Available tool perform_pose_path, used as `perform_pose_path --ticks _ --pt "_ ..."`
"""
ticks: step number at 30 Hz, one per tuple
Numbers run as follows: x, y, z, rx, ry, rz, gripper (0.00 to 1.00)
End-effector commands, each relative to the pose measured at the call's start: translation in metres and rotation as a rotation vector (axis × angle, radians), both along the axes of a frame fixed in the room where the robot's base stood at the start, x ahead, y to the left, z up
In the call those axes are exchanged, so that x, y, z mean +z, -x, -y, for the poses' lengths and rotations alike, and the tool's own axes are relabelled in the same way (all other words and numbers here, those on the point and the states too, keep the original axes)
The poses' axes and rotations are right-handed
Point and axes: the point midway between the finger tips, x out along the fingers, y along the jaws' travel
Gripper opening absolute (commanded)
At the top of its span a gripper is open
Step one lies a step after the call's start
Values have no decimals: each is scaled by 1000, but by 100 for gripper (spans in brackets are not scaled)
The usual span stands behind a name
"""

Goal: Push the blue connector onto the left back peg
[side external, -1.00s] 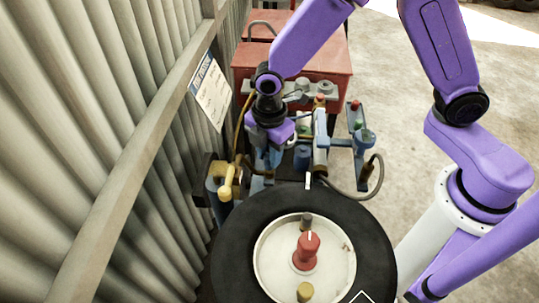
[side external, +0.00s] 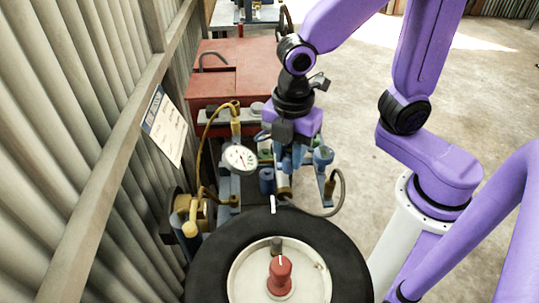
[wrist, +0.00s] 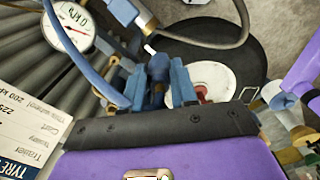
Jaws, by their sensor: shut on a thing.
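My gripper (side external: 290,158) has a purple hand with blue fingers pointing down over the middle of the blue pipework beside the tyre. In the wrist view its fingers (wrist: 170,82) are close together. They are shut on the blue connector (wrist: 159,68), which is mostly hidden because it matches the fingers in colour. I cannot tell which peg is the left back one; the hand and fingers cover part of the rig. I see no clear contact between the connector and a peg.
A dial gauge (side external: 240,158) with a yellow hose (side external: 202,145) stands left of the fingers. A blue cylinder (side external: 267,181) is just below. A black tyre (side external: 212,262) lies in front, a red cabinet (side external: 225,82) behind, and a corrugated wall (side external: 60,150) at left.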

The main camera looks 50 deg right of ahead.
Motion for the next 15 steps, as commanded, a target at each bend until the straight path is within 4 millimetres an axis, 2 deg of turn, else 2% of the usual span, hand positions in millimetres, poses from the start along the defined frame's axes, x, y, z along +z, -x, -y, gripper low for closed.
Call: perform_pose_path --ticks 4,8,11,15 --pt "5 9 5 1 -1 1 0" --pt "6 5 5 -11 0 0 0" --pt "5 -10 1 -40 1 -2 0" --pt "0 -51 -4 -105 3 -3 0"
